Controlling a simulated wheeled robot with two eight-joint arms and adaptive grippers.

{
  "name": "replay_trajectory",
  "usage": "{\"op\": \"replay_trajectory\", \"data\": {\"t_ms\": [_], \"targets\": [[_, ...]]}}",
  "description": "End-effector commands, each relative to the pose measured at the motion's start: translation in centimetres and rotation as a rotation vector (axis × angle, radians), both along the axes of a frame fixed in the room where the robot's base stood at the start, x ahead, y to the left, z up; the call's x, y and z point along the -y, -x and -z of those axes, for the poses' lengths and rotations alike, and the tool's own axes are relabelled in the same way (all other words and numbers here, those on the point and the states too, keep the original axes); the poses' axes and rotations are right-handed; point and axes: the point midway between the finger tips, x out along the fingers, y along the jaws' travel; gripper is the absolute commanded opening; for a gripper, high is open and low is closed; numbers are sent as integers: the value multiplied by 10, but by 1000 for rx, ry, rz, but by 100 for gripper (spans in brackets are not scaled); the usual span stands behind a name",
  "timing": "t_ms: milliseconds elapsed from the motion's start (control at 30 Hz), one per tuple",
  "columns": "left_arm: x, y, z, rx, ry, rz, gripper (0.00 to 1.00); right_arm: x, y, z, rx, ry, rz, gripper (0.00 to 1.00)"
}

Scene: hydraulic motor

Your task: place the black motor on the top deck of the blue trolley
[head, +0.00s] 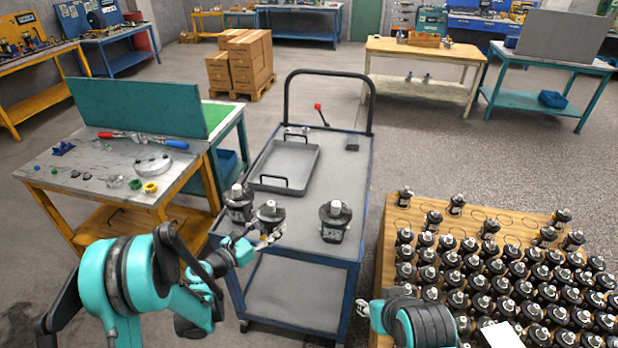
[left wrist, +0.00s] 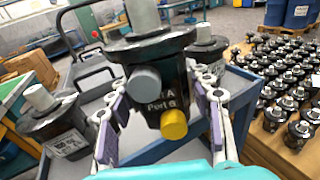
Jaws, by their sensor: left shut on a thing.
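My left gripper (head: 257,241) is shut on a black motor (head: 269,214) over the near part of the blue trolley's grey top deck (head: 294,226). In the left wrist view the held motor (left wrist: 152,62) fills the middle, upright, with a grey and a yellow port cap, between the two fingers (left wrist: 160,118). I cannot tell whether its base touches the deck. Two other black motors stand on the deck, one just left (head: 238,202) and one to the right (head: 335,220). My right arm shows at the bottom; only a small part of its gripper (head: 364,309) may show.
A grey tray (head: 311,160) with black handles lies on the trolley's far part. A wooden pallet (head: 396,262) with many motors stands right of the trolley. A workbench (head: 60,180) with tools stands left. Deck space is free between the held motor and the right motor.

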Motion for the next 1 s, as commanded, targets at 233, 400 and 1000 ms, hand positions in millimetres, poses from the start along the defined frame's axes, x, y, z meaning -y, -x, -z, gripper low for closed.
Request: {"op": "replay_trajectory", "data": {"t_ms": [233, 400, 1000], "targets": [[-6, -14, 1, 52, 46, -62, 0, 0, 0, 5, 0, 0, 0, 40], [12, -38, 21, 53, 46, -60, 0, 0, 0, 16, 0, 0, 0, 40], [55, -102, 66, 52, 44, -62, 0, 0, 0, 42, 0, 0, 0, 40]]}}
